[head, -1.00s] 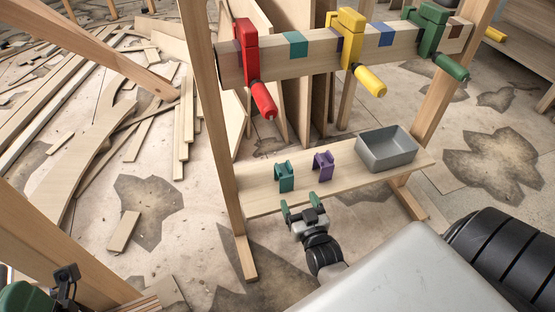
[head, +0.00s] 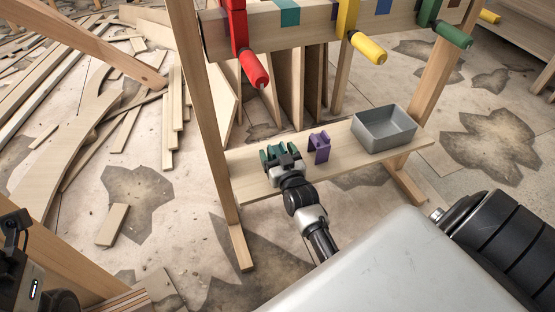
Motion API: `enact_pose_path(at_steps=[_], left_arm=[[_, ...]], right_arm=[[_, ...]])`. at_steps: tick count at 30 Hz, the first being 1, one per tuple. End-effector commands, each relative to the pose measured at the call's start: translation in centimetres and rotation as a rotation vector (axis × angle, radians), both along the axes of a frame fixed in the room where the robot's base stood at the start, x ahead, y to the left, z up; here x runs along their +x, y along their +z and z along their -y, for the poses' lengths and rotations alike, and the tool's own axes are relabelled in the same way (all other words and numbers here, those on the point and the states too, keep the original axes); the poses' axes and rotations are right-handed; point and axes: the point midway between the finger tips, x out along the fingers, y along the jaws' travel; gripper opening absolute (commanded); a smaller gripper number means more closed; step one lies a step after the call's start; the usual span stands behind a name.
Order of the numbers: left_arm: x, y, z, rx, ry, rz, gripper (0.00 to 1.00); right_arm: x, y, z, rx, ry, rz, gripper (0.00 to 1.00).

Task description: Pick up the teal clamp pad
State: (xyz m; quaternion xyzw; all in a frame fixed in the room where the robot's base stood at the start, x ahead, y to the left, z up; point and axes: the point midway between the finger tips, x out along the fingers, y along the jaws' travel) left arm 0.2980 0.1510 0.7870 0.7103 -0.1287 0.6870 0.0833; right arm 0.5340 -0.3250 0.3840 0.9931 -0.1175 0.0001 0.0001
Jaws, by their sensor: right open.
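The teal clamp pad (head: 275,153) stands on the left part of the wooden shelf.
A purple clamp pad (head: 319,147) stands just right of my right gripper on the shelf (head: 352,165). A grey bin (head: 385,128) stands at the shelf's right end. Red (head: 254,68), yellow (head: 367,47) and green (head: 453,34) clamps hang on the beam above.

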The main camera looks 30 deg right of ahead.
Motion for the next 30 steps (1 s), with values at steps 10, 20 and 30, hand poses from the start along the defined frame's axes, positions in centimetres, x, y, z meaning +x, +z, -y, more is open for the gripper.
enact_pose_path(at_steps=[10,20,30], left_arm=[[-0.01,0.13,0.01,0.000,0.000,0.003,0.56],[0.00,0.12,0.03,0.000,0.000,0.003,0.56],[-0.08,0.69,0.00,-0.002,-0.001,0.006,0.56]], right_arm=[[0.14,0.03,0.05,0.000,0.000,-0.001,0.61],[0.12,0.04,0.04,0.000,0.000,-0.001,0.23],[0.14,0.54,0.03,0.000,0.000,-0.001,0.23]])
